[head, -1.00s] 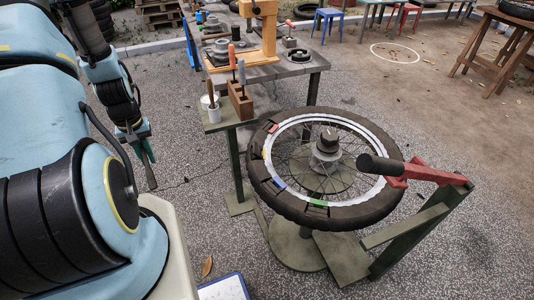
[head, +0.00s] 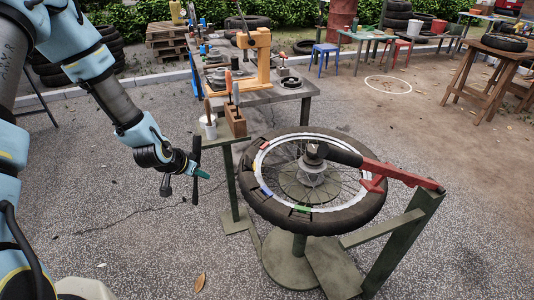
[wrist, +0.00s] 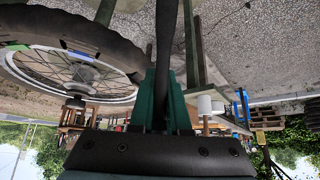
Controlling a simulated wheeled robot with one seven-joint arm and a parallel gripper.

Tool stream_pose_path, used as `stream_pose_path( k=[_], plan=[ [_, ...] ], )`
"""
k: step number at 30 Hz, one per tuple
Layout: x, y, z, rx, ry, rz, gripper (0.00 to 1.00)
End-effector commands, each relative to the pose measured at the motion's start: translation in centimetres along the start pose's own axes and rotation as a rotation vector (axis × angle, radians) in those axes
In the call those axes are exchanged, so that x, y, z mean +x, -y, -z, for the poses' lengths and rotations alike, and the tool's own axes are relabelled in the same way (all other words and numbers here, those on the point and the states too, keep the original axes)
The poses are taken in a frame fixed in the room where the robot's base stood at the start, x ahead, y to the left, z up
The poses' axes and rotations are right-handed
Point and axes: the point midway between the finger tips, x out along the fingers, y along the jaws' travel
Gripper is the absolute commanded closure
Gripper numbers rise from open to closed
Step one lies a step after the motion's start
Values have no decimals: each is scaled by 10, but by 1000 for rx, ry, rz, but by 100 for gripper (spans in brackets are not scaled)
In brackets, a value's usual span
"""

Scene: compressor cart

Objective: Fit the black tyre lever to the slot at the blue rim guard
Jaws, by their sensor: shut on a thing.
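The black tyre lever (head: 196,190) is in my gripper (head: 202,172), hanging roughly upright to the left of the wheel in the head view. In the wrist view the lever (wrist: 178,36) runs from the top edge down between the green fingers of my gripper (wrist: 165,90), which are shut on it. The blue rim guard (head: 266,190) sits on the near left of the wheel rim; it also shows in the wrist view (wrist: 78,49). My gripper and the lever are apart from the wheel. The slot at the blue guard is too small to make out clearly.
The tyred wheel (head: 372,207) lies flat on a green stand with a red arm (head: 400,174) across its right. A post with a white cup (head: 208,129) and tool block (head: 235,121) stands between my arm and the workbench.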

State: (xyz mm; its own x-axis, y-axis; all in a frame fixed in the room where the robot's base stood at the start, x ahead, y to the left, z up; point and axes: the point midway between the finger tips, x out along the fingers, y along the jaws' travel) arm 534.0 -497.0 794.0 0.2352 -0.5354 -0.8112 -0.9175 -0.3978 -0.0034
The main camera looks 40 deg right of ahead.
Motion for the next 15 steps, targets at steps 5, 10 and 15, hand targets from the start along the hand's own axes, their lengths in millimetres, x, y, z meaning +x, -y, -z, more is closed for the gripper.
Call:
stream_pose_path(
  k=[5,10,15],
  plan=[
    [21,-76,63,173,-158,-153,100],
    [24,-136,107,275,-263,-264,100],
    [22,-170,130,321,-314,-323,100]
  ],
)
